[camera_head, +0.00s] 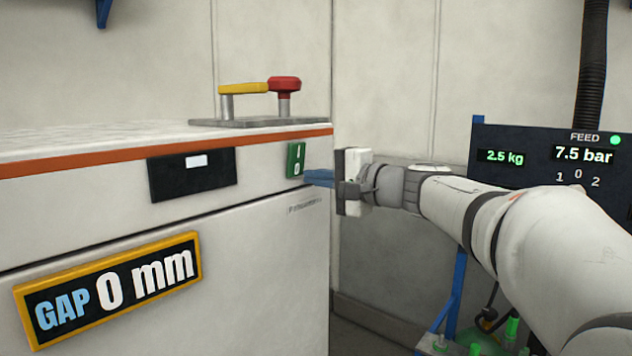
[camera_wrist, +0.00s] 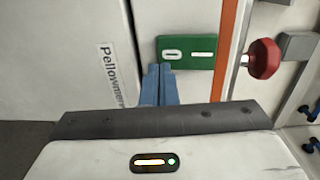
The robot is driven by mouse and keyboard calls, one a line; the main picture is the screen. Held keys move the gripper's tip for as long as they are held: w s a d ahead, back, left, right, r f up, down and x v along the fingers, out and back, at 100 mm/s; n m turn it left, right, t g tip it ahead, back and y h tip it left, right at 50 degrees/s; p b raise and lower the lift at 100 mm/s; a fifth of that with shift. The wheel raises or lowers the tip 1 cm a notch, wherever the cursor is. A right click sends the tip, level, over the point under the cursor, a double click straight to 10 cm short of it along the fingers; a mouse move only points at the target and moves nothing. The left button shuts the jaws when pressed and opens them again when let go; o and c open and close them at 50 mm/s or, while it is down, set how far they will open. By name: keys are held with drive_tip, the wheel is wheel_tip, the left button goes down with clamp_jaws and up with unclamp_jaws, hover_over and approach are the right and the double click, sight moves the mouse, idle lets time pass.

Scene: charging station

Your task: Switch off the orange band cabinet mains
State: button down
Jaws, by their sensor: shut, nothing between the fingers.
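The cabinet with the orange band (camera_head: 70,168) fills the left of the head view; the band also shows in the wrist view (camera_wrist: 228,40). A green mains switch (camera_head: 296,160) marked I and 0 sits on its front near the right edge. In the wrist view the green switch (camera_wrist: 186,52) lies just beyond my fingertips. My gripper (camera_head: 308,178) is shut and empty, its blue fingers together. In the wrist view my gripper (camera_wrist: 160,70) has its tips at the 0 end of the switch; I cannot tell if they touch it.
A dark panel (camera_head: 192,174) and a "GAP 0 mm" sign (camera_head: 110,292) are on the cabinet front. A red knob (camera_head: 284,84) and a yellow handle (camera_head: 243,88) stand on top. A feed display (camera_head: 545,160) is at right.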

drive_tip(key=f+b+v, duration=0.2)
drive_tip(key=b+v, duration=0.2)
drive_tip(key=v, duration=0.9)
drive_tip(key=shift+f, duration=0.25)
drive_tip(key=s+a+f+n+g+h, duration=0.1)
drive_tip(key=s+f+g+h, duration=0.25)
drive_tip(key=f, duration=0.75)
drive_tip(key=s+a+f+n+g+h, duration=0.25)
drive_tip(key=s+f, duration=0.25)
drive_tip(key=f, duration=0.5)
drive_tip(key=s+d+f+n+g+h, duration=0.1)
drive_tip(key=s+d+f+n+h, duration=0.1)
drive_tip(key=s+f, duration=0.3)
drive_tip(key=s+d+f+n+g+h, duration=0.1)
drive_tip(key=s+d+f+h, duration=0.4)
drive_tip(key=f, duration=0.5)
drive_tip(key=shift+s+d+f+n+g, duration=0.25)
drive_tip(key=shift+s+n, duration=0.2)
drive_tip(key=shift+n, duration=0.3)
drive_tip(key=shift+r, duration=0.1)
